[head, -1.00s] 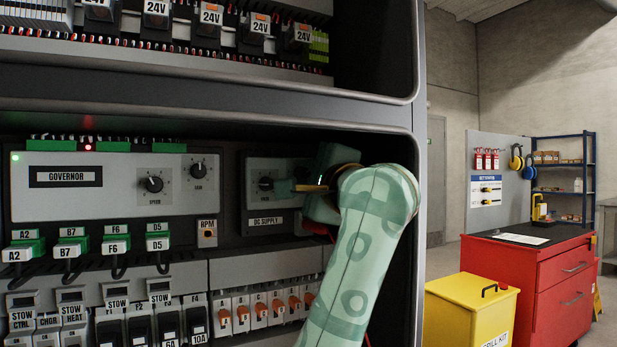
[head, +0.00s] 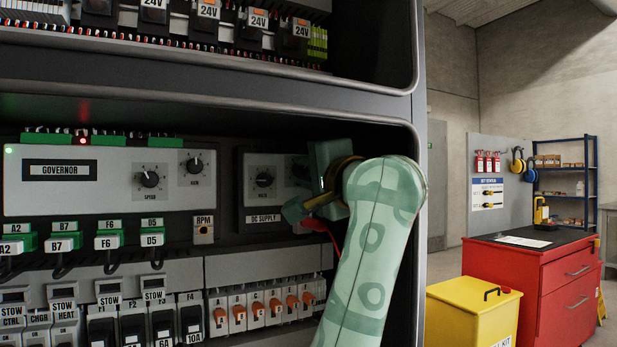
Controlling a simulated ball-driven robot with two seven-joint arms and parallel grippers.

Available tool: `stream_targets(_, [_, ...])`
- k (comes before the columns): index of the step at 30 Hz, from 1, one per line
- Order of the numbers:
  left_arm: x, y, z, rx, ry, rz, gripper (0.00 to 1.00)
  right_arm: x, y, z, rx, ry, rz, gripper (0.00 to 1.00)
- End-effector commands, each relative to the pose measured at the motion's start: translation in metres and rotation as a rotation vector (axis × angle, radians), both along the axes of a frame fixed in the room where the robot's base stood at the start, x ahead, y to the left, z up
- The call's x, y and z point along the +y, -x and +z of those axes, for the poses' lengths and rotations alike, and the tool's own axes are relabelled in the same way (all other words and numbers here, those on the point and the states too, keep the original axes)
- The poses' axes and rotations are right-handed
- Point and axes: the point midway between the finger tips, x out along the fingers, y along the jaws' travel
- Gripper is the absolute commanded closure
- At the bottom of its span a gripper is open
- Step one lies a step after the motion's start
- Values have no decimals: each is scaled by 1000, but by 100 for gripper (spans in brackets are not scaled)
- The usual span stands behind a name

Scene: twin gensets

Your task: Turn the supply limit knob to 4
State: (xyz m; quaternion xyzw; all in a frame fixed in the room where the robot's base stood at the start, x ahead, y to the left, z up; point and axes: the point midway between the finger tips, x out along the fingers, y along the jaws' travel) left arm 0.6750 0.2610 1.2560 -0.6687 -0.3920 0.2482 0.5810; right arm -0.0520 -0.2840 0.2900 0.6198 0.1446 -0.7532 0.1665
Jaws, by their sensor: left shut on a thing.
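The DC SUPPLY module (head: 285,213) sits in the lower bay of the cabinet. Its black round knob (head: 264,180) has a pale pointer and a scale around it; the figures are too small to read. The knob shows clear, with no finger over it. My left gripper (head: 297,209) is below and right of the knob, apart from it in the picture, in front of the module's right part. It is shut, but what it grips cannot be made out. A red lead (head: 318,225) shows just below it. My right gripper is not in view.
The GOVERNOR panel (head: 105,180) with two knobs is at the left. Plugs, breakers and orange-levered switches (head: 257,308) line the space below. The bay's right wall (head: 408,260) stands close to my arm. A yellow bin (head: 470,310) and red cabinet (head: 540,280) stand outside.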

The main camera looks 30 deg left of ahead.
Motion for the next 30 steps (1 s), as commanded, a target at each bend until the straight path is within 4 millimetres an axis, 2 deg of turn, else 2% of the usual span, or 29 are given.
stream_targets(4, [-1, -2, -3, -60, 50, -2, 100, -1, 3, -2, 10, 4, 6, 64])
stream_targets(10, [-1, -2, -3, -116, 93, -1, 100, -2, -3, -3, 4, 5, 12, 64])
stream_targets(26, [-1, -2, -3, -138, 111, -1, 100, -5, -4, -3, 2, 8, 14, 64])
stream_targets(27, [-1, -2, -3, -137, 110, -1, 70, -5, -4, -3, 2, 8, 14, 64])
stream_targets(29, [-1, -2, -3, -137, 110, -1, 57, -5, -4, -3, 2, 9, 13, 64])
stream_targets(30, [-1, -2, -3, -138, 109, 0, 57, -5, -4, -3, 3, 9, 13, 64])
